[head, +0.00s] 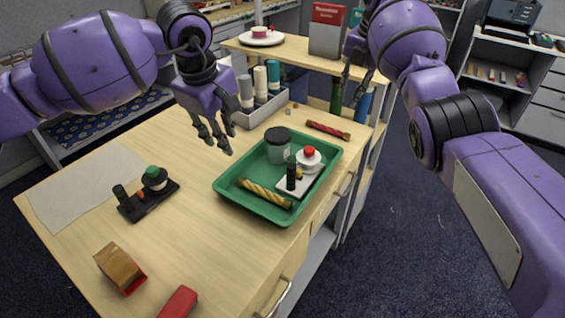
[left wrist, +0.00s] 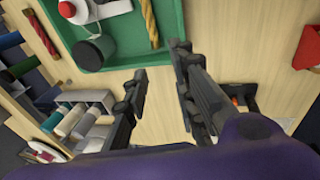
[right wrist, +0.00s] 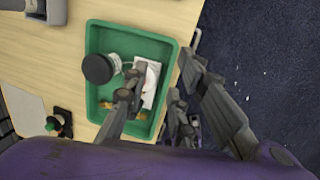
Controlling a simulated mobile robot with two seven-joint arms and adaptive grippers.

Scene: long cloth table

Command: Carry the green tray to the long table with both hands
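The green tray (head: 232,197) lies on a light wooden bench at its right edge. It holds a grey jar with a dark lid (head: 278,146), a white block with a red-topped white pot (head: 309,160) and a black bottle, and a twisted yellow rod (head: 265,193). My left gripper (head: 218,143) is open and empty above the bench, left of the tray and apart from it. My right gripper (head: 356,80) is open and empty, raised beyond the tray's right side. In the right wrist view its fingers (right wrist: 165,85) overlap the tray's edge. I cannot make out the long cloth table.
A black holder with a green-topped bottle (head: 148,198), a brown box (head: 119,267) and a red object (head: 178,302) are on the bench. A bottle rack (head: 260,110) and a red twisted rod (head: 327,131) lie behind the tray. Shelves stand behind; floor is clear at right.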

